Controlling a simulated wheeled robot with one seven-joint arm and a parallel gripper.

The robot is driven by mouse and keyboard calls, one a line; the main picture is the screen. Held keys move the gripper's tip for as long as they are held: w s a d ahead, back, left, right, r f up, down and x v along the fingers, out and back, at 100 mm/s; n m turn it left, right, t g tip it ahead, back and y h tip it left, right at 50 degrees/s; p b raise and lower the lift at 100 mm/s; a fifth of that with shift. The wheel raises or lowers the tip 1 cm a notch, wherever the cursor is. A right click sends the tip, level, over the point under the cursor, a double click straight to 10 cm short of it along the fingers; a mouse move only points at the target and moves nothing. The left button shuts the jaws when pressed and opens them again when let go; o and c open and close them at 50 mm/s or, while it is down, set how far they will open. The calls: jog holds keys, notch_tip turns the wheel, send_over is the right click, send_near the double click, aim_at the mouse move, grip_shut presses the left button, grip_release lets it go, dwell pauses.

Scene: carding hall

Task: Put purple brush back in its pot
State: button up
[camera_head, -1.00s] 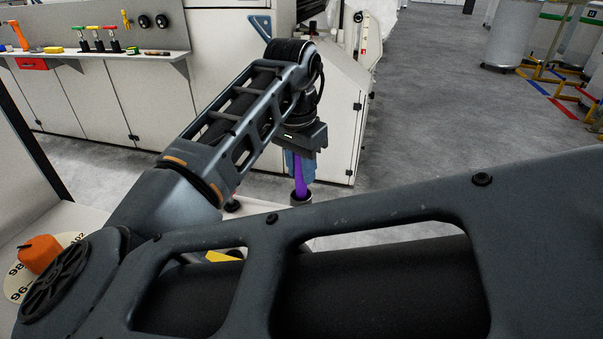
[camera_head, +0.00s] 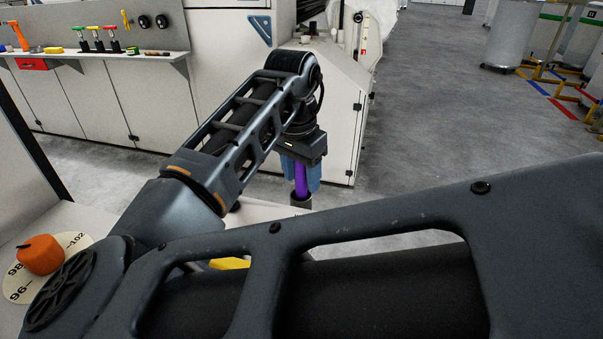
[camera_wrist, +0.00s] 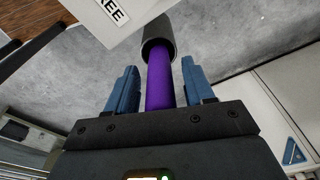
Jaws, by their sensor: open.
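The purple brush (camera_head: 301,181) stands upright, its lower end in a dark grey cylindrical pot (camera_head: 301,202) at the table's far edge. In the wrist view the purple handle (camera_wrist: 160,85) runs straight into the mouth of the pot (camera_wrist: 158,40). My gripper (camera_head: 301,188) is open, with one blue finger on each side of the handle. In the wrist view a gap shows between the handle and each finger of my gripper (camera_wrist: 161,85). The brush's top is hidden by the gripper body, and its lower end is hidden inside the pot.
An orange knob (camera_head: 41,254) on a numbered dial sits at the left. A yellow object (camera_head: 230,263) shows partly behind my arm. A shelf (camera_head: 110,58) with small tools is on the back left machine. Grey floor lies open to the right.

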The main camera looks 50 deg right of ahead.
notch_tip(320, 180, up, 12)
jog(key=a, duration=0.1)
jog(key=shift+a+p, duration=0.2)
jog(key=shift+p, duration=0.2)
dwell(0.3)
